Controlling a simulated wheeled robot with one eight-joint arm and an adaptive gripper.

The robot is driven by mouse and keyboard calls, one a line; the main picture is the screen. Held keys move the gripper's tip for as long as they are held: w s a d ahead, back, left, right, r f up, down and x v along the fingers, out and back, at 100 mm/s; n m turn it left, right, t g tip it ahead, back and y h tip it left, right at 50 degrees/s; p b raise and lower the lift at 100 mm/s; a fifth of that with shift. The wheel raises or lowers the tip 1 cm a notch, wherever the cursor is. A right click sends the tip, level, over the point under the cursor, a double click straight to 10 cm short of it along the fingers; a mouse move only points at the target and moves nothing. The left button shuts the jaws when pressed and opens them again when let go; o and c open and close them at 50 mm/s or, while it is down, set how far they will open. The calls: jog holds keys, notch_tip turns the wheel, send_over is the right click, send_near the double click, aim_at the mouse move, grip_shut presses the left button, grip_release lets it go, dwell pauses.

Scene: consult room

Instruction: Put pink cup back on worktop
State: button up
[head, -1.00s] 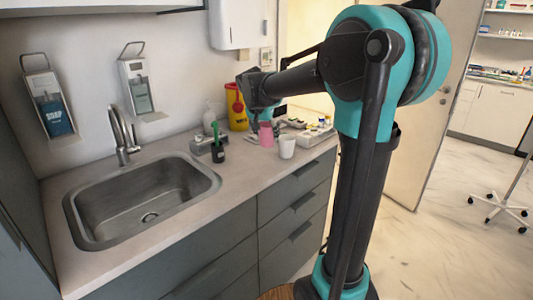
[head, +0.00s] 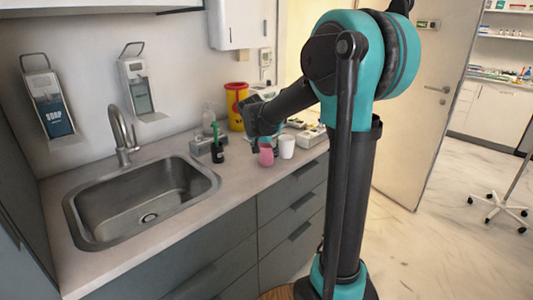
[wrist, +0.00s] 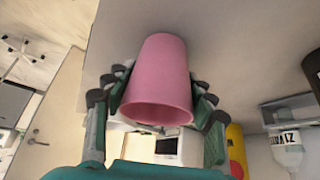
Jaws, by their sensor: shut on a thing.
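The pink cup (head: 266,156) is in my gripper (head: 262,143), near the front edge of the worktop (head: 225,196) and just left of a white cup (head: 286,146). In the wrist view the pink cup (wrist: 157,75) fills the space between the two fingers of my gripper (wrist: 160,88), which press on its sides. Its wide rim points to the bottom of that picture. I cannot tell whether its base touches the worktop.
A steel sink (head: 145,200) with a tap takes up the left of the worktop.

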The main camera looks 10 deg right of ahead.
jog(key=o, duration=1.3)
jog(key=shift+f, duration=0.1)
jog(key=v, duration=1.2)
jog(key=s+d+f+n+y, duration=0.1)
jog(key=s+d+f+n, duration=0.2)
jog(key=s+f, duration=0.9)
jog(key=s+d+f+n+y, duration=0.2)
jog(key=s+d+f+n, duration=0.1)
jog(key=s+f, duration=0.9)
jog(key=shift+s+d+g, duration=0.4)
jog(key=shift+s+d, duration=0.2)
jog(key=shift+s, duration=0.15)
